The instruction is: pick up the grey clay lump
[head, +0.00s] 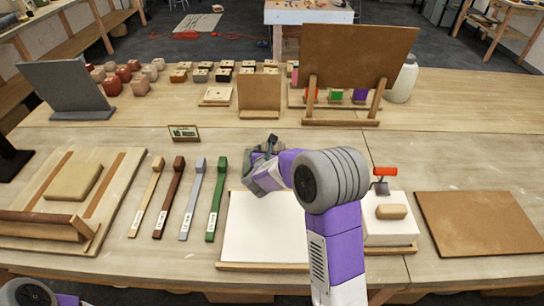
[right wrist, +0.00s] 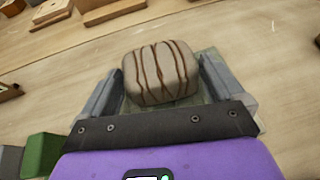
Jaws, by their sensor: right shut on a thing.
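The grey clay lump (right wrist: 162,73) shows in the right wrist view as a rounded, greyish block with brown streaks. It sits between the two fingers of my right gripper (right wrist: 160,85), which is shut on it. In the head view my right gripper (head: 264,147) is over the middle of the table, just beyond the far edge of the white board. The lump is hard to make out there, and I cannot tell its height above the table. My left gripper is out of view; only a bit of my left arm shows at the bottom left corner.
Left of my right gripper lie several long sticks, including a green one (head: 217,198). The white board (head: 262,232) lies below it. A small framed card (head: 184,132) stands to the left. Behind are rows of small blocks (head: 222,75) and an upright brown panel (head: 358,52).

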